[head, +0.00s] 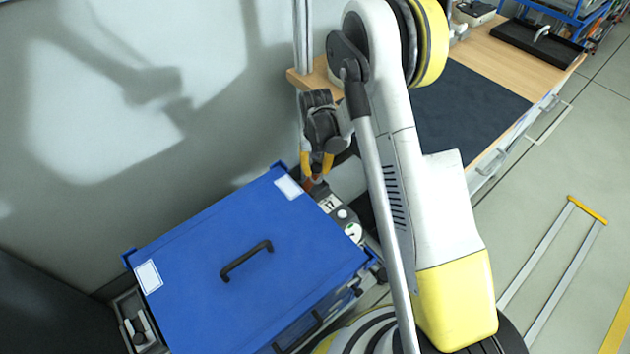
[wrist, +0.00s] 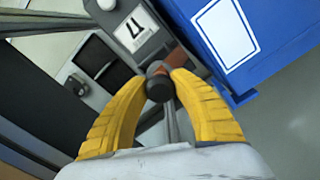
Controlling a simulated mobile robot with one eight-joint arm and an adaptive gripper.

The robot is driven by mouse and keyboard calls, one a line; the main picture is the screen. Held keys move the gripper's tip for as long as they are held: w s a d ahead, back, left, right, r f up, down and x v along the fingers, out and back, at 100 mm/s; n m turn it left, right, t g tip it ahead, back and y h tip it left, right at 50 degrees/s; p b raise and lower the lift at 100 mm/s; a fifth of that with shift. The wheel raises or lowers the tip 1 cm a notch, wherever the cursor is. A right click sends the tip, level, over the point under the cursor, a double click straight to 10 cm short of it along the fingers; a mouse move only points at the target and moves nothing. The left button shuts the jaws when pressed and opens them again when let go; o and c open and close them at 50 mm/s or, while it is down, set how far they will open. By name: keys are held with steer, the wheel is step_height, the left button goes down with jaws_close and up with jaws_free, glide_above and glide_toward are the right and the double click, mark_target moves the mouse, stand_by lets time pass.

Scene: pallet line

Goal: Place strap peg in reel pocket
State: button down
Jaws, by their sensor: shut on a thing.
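My gripper (head: 315,176) points down beside the far corner of the blue cabinet. In the wrist view its two yellow fingers (wrist: 160,82) close around a small dark, round-ended piece (wrist: 159,90), which appears to be the strap peg. A grey part and an orange-brown part show just behind it, and I cannot tell whether they belong to the peg. A grey unit (head: 330,203) with a marked white label lies beyond the fingertips; its panel also shows in the wrist view (wrist: 152,46). A dark square recess (wrist: 98,60) shows there; I cannot tell whether it is the reel pocket.
The blue cabinet (head: 235,240) with a black top handle stands close beside my gripper. A wooden bench (head: 482,55) with a dark mat (head: 465,112) is behind my arm. A grey wall (head: 225,110) is at left.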

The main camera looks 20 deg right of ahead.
mark_target(315, 178)
steer(key=shift+w+a+f, duration=0.2)
steer(key=shift+w, duration=0.05)
steer(key=shift+f, duration=0.25)
steer(key=shift+f+b, duration=1)
steer(key=shift+f, duration=0.7)
steer(key=shift+f, duration=0.15)
steer(key=c, duration=1.1)
jaws_free()
steer(key=shift+c, duration=0.2)
